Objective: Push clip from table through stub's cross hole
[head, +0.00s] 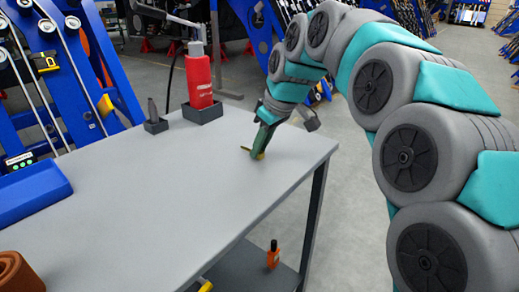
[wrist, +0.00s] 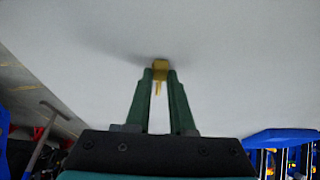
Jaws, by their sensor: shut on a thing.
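My gripper (head: 259,150) points down at the grey table (head: 170,195), close to its right edge. Its green fingers are shut on a small yellow clip (head: 245,149). In the wrist view the clip (wrist: 160,65) sits between the two fingertips (wrist: 160,76), with a thin yellow prong running back between the fingers. The clip is at or just above the tabletop; I cannot tell if it touches. The fingers hide part of it. I cannot make out the stub or its cross hole in either view.
A red bottle (head: 200,78) in a grey holder and a small grey holder with a pointed tool (head: 154,117) stand at the table's back edge. Blue chassis (head: 70,65) stands behind. An orange bottle (head: 273,255) is on the lower shelf.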

